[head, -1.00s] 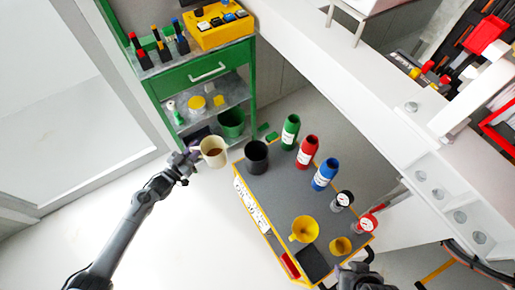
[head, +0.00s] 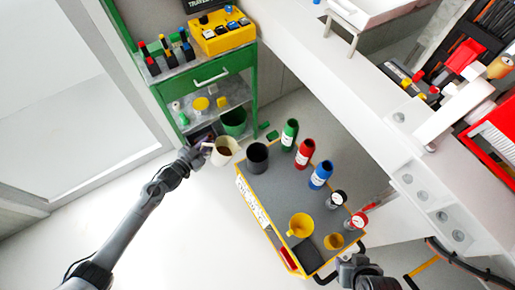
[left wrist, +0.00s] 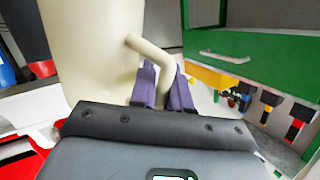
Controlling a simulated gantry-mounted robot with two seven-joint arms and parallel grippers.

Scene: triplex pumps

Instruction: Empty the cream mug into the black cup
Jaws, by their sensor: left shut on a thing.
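The cream mug (head: 233,153) has brown contents and is just left of the black cup (head: 257,160), with a small gap or none between their outlines. My left gripper (head: 204,151) is shut on the mug's handle. In the left wrist view the mug's cream wall (left wrist: 95,50) fills the upper left, and my left gripper's purple fingers (left wrist: 164,88) pinch the handle. The mug looks close to upright. The black cup stands on the left corner of the grey cart top (head: 265,195); its inside is dark. My right gripper (head: 352,264) is by the cart's near end, its fingers unclear.
Green (head: 290,135), red (head: 305,154) and blue (head: 320,175) bottles stand in a row right of the black cup. A green cabinet (head: 210,75) with a green bin (head: 233,122) is behind the mug. Floor left of the cart is clear.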

